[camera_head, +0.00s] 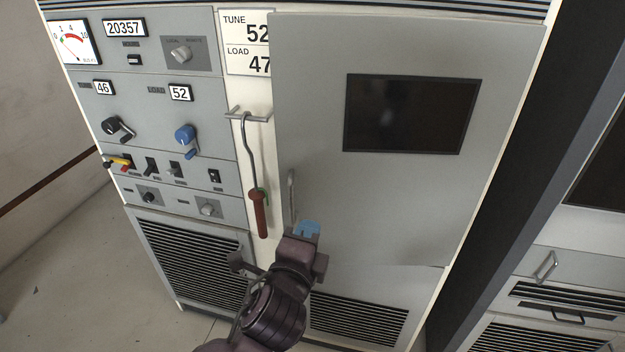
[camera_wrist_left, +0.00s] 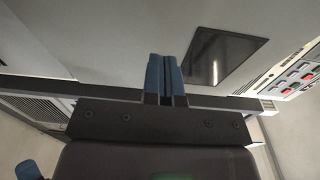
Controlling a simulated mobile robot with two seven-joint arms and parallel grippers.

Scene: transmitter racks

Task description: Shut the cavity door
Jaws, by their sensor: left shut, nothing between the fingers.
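The cavity door (camera_head: 400,200) is the large grey panel with a dark window (camera_head: 410,113) and a slim vertical handle (camera_head: 291,196) near its left edge. Its left edge overlaps the TUNE/LOAD plate, so it seems to stand out from the cabinet front; the exact gap cannot be told. My left gripper (camera_head: 307,229) is at the door's lower left, just below the handle, with blue fingertips pressed together and empty. In the left wrist view, the shut fingers (camera_wrist_left: 165,78) point toward the grey door (camera_wrist_left: 110,45); contact cannot be told.
A hook with a red grip (camera_head: 259,214) hangs from a bar left of the door. The control panel (camera_head: 150,100) with a blue crank (camera_head: 187,140) is further left. Another rack (camera_head: 570,270) stands at right. Open floor (camera_head: 70,260) is at lower left.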

